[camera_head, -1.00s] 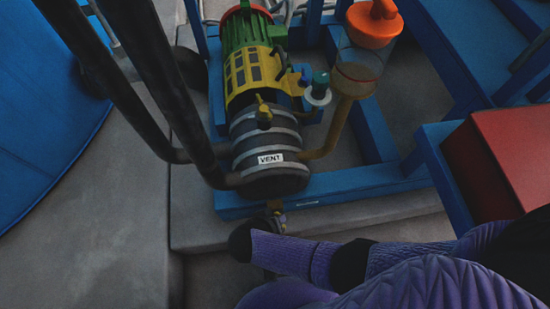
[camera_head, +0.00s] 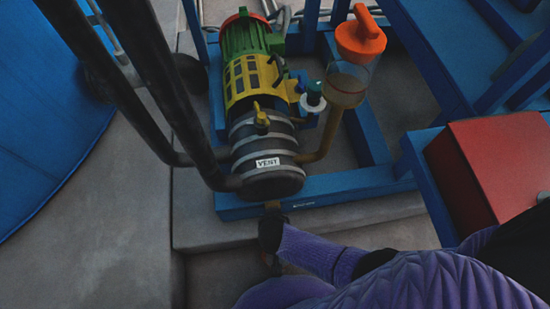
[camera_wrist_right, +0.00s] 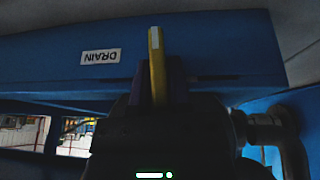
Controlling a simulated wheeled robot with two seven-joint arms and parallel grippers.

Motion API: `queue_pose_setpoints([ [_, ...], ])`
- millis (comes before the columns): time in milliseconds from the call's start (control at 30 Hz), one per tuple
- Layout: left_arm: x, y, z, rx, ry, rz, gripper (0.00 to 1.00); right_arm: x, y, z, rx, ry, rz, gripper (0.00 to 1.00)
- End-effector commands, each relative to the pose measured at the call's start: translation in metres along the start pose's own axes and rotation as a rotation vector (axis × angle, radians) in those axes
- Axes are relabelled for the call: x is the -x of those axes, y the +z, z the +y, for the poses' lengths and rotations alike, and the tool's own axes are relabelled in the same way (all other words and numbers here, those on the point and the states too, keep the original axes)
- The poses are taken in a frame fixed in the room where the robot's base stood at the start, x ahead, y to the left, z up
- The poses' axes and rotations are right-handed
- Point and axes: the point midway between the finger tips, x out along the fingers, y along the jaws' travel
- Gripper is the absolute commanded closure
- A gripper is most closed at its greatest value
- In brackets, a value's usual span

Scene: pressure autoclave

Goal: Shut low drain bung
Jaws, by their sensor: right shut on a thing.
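The DRAIN label (camera_wrist_right: 100,57) is upside down on a blue beam (camera_wrist_right: 220,60) in the right wrist view. A yellow lever (camera_wrist_right: 156,55), the drain handle beside that label, stands between the dark fingers of my right gripper (camera_wrist_right: 157,85). The gripper is shut on this lever. In the head view my right gripper (camera_head: 270,236) is low, just in front of the blue frame and below the pump's VENT label (camera_head: 268,162). The dark wrist hides the drain valve body there; a small brownish stub (camera_head: 272,205) shows above it. My left gripper is not in view.
A yellow vent handle (camera_head: 261,118) sits on top of the grey pump body. Black pipes (camera_head: 165,95) run down on the left. A red box (camera_head: 490,165) stands at right near my arm. A clear cup with an orange cap (camera_head: 360,36) is behind.

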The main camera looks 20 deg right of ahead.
Motion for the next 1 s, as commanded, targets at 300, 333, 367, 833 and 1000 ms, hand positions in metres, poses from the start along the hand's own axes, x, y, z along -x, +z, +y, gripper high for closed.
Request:
queue_pose_setpoints([
  [300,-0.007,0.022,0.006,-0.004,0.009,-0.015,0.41,0.003,0.000,-0.003,-0.069,-0.170,0.001,1.00],
  [333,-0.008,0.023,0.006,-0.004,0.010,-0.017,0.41,0.002,0.000,-0.003,-0.072,-0.179,0.001,1.00],
  [367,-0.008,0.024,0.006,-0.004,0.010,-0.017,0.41,0.002,0.000,-0.003,-0.076,-0.190,0.001,1.00],
  [833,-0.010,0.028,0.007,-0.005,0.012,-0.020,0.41,0.002,0.000,-0.004,-0.093,-0.238,0.002,1.00],
  [1000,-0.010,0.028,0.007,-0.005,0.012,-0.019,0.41,0.002,0.000,-0.005,-0.093,-0.238,0.002,0.75],
])
